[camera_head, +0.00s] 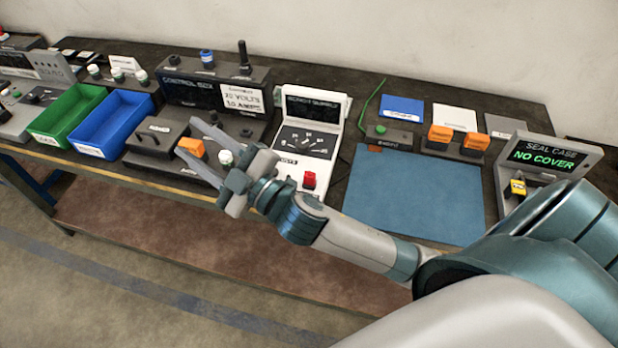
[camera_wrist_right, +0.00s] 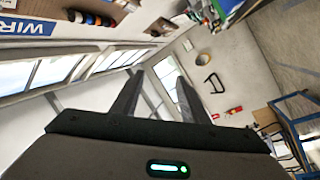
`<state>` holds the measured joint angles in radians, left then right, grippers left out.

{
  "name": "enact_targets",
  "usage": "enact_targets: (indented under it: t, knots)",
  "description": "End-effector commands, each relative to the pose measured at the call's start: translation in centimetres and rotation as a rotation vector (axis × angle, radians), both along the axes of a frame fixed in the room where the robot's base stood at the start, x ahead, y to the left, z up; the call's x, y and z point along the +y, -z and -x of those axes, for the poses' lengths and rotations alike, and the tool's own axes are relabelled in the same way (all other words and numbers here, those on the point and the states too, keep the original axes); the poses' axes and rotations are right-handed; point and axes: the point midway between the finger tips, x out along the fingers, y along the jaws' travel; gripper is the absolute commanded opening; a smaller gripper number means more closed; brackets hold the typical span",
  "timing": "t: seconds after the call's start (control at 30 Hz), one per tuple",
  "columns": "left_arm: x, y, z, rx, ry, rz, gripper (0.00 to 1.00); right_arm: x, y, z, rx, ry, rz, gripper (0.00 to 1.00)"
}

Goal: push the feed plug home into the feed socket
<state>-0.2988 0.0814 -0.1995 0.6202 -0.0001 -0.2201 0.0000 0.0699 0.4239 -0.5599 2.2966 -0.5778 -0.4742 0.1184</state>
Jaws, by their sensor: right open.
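My right gripper (camera_head: 187,136) is open, reaching left over the front of the bench. An orange block (camera_head: 192,147) shows between its fingers in the head view, beside a dark box. In the right wrist view, the gap between the fingers (camera_wrist_right: 160,77) is empty, with only far walls and windows beyond. Two more orange plug-like blocks (camera_head: 440,134) (camera_head: 475,141) stand in dark holders at the back right. I cannot tell which orange piece is the feed plug, nor make out the feed socket; labels are too small. My left gripper is out of view.
Green (camera_head: 66,115) and blue (camera_head: 112,124) bins stand left. A control box (camera_head: 190,92) and a white meter unit (camera_head: 318,104) stand near the gripper. A blue mat (camera_head: 410,200) lies clear at right, beside a "NO COVER" display (camera_head: 545,155).

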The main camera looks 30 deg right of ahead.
Motion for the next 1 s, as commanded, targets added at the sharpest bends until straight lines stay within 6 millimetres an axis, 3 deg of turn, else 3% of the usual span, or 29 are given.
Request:
enact_targets:
  t: [0.1, 0.2, 0.33, 0.47, 0.6, 0.77, 0.87, 1.0]
  knots:
    - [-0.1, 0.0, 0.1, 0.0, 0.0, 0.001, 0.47, 3.0, -4.0, 0.8, -0.178, -0.116, 0.077, 0.41]
    - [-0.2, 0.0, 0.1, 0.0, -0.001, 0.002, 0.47, 5.6, -6.5, 2.3, -0.329, -0.226, 0.157, 0.41]
    - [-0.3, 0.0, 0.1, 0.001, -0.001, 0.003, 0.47, 8.7, -8.5, 4.8, -0.509, -0.378, 0.277, 0.41]
    - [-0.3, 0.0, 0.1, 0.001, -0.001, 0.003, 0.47, 11.2, -8.7, 7.6, -0.67, -0.533, 0.414, 0.41]
    - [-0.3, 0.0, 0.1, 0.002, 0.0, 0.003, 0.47, 12.8, -7.1, 10.4, -0.812, -0.707, 0.584, 0.41]
    - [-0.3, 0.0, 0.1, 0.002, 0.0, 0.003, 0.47, 12.8, -3.7, 12.6, -0.93, -0.903, 0.803, 0.41]
    - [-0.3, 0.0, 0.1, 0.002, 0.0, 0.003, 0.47, 11.7, -1.1, 13.3, -0.98, -1.025, 0.953, 0.41]
    - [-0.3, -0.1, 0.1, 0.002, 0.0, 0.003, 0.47, 8.7, 2.9, 13.2, -1.004, -1.192, 1.178, 0.41]
